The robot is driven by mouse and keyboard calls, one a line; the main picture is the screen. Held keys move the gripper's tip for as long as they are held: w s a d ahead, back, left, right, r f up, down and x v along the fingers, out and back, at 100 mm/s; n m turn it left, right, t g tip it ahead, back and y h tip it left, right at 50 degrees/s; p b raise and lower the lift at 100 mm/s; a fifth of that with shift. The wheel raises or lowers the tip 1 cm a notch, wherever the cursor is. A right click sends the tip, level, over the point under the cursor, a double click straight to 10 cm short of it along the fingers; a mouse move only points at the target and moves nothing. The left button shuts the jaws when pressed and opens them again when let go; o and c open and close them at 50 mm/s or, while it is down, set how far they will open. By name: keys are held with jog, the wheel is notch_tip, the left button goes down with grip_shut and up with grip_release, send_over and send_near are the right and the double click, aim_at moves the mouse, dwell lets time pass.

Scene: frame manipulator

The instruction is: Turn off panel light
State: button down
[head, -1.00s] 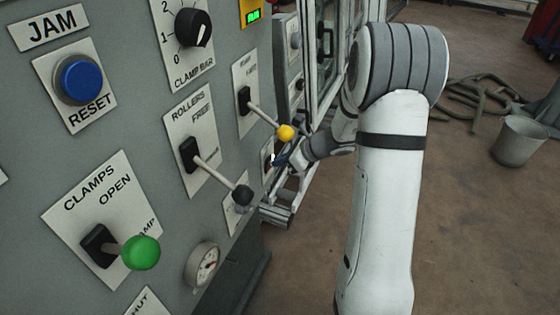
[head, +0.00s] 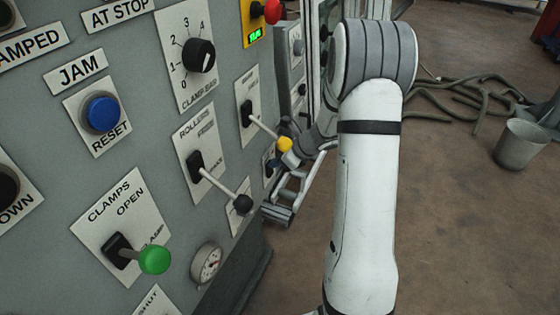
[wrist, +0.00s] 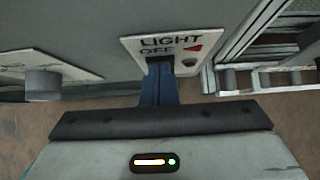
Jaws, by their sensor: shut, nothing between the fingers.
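The light plate (wrist: 172,42) shows in the wrist view at top centre, white with the words LIGHT and OFF and a red arrow mark. A small dark round part (wrist: 188,62) sits on its lower right. My gripper (wrist: 160,66) is shut and empty, its blue fingers pointing at the lower middle of the plate. The fingers overlap the plate, and I cannot tell whether they touch it. Any switch lever behind them is hidden. In the head view my gripper (head: 271,164) is small, beside the panel below the yellow-knobbed lever, partly hidden by it.
The grey panel (head: 150,165) carries a yellow-knobbed lever (head: 285,144), a black-knobbed lever (head: 243,202), a green-knobbed lever (head: 154,260) and a blue button (head: 102,114). A metal frame (wrist: 262,80) stands right of the light plate. A bucket (head: 521,143) and hose lie on the floor.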

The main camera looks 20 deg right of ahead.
jog(key=shift+w+a+r, duration=0.1)
jog(key=shift+r, duration=0.25)
jog(key=p+v, duration=0.2)
jog(key=v, duration=1.1)
jog(key=shift+s+d+f, duration=0.35)
jog(key=shift+f, duration=0.05)
jog(key=shift+f, duration=0.1)
